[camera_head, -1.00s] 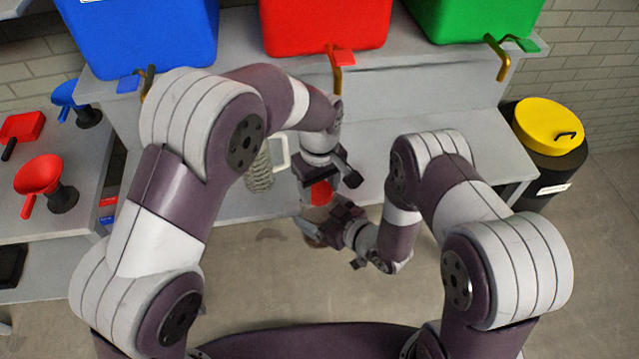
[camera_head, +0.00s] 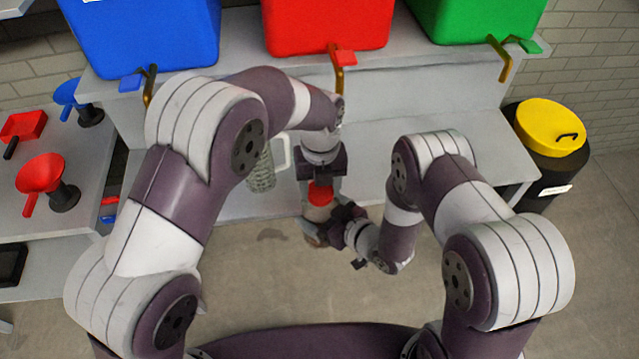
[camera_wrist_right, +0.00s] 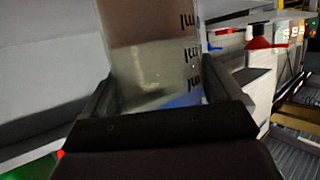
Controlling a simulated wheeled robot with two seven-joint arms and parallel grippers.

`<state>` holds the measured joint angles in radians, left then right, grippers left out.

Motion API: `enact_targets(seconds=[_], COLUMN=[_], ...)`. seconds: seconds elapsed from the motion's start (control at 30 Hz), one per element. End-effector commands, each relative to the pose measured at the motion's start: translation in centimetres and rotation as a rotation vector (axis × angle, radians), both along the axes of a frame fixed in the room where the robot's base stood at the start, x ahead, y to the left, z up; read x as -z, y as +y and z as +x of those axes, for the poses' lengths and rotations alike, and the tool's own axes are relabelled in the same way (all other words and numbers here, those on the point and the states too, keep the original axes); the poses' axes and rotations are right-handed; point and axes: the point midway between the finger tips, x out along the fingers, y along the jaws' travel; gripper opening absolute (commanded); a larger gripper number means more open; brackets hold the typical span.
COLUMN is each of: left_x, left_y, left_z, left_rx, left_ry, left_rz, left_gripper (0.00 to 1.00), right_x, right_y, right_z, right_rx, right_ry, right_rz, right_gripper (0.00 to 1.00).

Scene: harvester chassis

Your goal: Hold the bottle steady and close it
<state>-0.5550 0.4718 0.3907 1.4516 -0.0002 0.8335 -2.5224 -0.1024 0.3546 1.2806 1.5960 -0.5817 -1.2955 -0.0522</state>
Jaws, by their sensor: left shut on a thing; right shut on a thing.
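A clear bottle (camera_head: 318,213) with a red cap (camera_head: 320,194) on top stands upright between my two grippers, in front of the grey bench. My left gripper (camera_head: 320,183) points down from above and is shut on the red cap. My right gripper (camera_head: 328,230) comes from the lower right and is shut on the bottle's body. In the right wrist view the see-through bottle (camera_wrist_right: 155,60), with dark "ml" marks, sits between the two fingers of my right gripper (camera_wrist_right: 155,98). The cap is outside that view, and how tightly it sits is not visible.
A glass mug (camera_head: 262,170) stands on the bench (camera_head: 420,150) behind my left arm. Blue (camera_head: 145,35), red (camera_head: 325,25) and green (camera_head: 475,20) bins stand at the back. Red (camera_head: 40,173) and blue funnels are at left. A yellow-lidded barrel (camera_head: 548,127) is at right.

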Motion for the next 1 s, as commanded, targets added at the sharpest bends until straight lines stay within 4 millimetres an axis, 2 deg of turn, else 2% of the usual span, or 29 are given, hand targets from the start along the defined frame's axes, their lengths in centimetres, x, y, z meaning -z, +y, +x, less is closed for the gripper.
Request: enact_targets(seconds=[0.07,0.1,0.17,0.73,0.87,1.0], left_x=[-0.09,-0.09,-0.09,-0.04,-0.04,-0.05], left_y=[-0.02,-0.02,-0.02,0.0,0.05,0.15], left_z=[0.1,0.1,0.09,0.02,0.02,-0.04], left_rx=[-0.002,-0.002,-0.003,-0.044,-0.237,-0.58], left_ry=[-0.004,-0.003,-0.003,-0.001,-0.001,-0.001], left_rz=[-0.002,-0.002,-0.002,-0.001,0.0,0.001], left_gripper=[0.3,0.71,0.87,0.87,0.87,0.87], right_x=[0.0,0.0,-0.01,-0.05,-0.05,-0.05], right_y=[0.02,0.02,0.03,0.02,0.02,0.02], right_z=[-0.06,-0.06,-0.05,0.02,0.02,0.02], right_rx=[-0.001,-0.001,-0.001,0.0,0.0,0.0], right_ry=[0.0,0.0,0.0,-0.001,-0.001,-0.001], right_rz=[0.0,0.0,0.0,0.0,0.0,0.0], right_gripper=[0.07,0.07,0.07,0.07,0.07,0.07])
